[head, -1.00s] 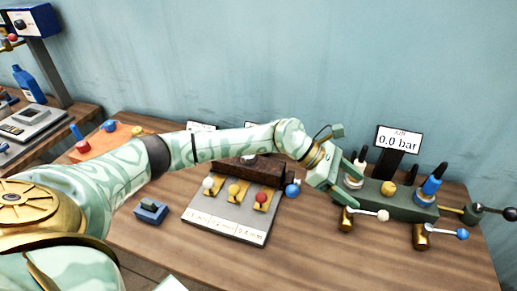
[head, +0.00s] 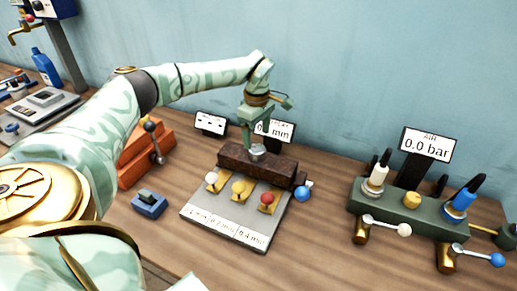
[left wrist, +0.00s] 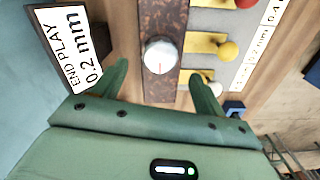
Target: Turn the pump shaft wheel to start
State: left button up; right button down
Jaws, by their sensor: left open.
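A brown rusty block (head: 285,171) lies behind a grey plate (head: 225,220). A small round silver knob (head: 257,150) with a red mark sits on top of the block; it may be the pump shaft wheel. In the left wrist view the knob (left wrist: 160,55) lies ahead of and between the fingertips, apart from both. My left gripper (head: 254,138) is open, pointing down just above the block, and holds nothing. A blue ball on a short shaft (head: 302,193) sticks out at the block's right end. My right gripper is not in view.
White, yellow and red ball levers (head: 238,187) stand on the plate. An end-play display reading 0.2 mm (left wrist: 75,45) is behind. A green air manifold (head: 390,207) stands right, its sign (head: 427,145) reading 0.0 bar. An orange block (head: 147,155) and blue switch box (head: 149,205) are left.

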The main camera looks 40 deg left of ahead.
aim_at(257, 148)
pick_arm(q)
notch_tip(257, 148, down, 5)
jog(key=shift+f+b, duration=0.1)
jog(key=shift+b, duration=0.35)
jog(key=c, duration=1)
